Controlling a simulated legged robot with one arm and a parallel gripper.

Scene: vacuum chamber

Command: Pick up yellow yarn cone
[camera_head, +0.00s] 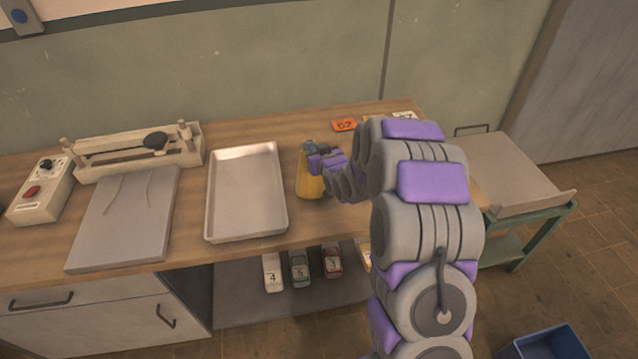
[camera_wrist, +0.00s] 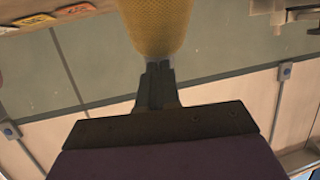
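The yellow yarn cone (camera_head: 309,182) is upright at the right side of the worktable, just right of the metal tray. My gripper (camera_head: 311,149) is at its narrow top, reaching in from the right. In the wrist view the picture is upside down, and the yellow cone (camera_wrist: 157,25) comes down from the top edge, narrow end toward my gripper (camera_wrist: 158,66). The two fingers are close together and meet that narrow end, so they look shut on it. The exact contact is partly hidden. I cannot tell whether the cone's base touches the table.
A shallow metal tray (camera_head: 213,200) lies left of the cone. Further left are a grey slab (camera_head: 125,222), a balance scale (camera_head: 100,160) and a control box (camera_head: 38,195). An orange number tag (camera_head: 344,125) lies behind. A cart (camera_head: 505,170) stands right. Several numbered items sit on the lower shelf (camera_head: 235,300).

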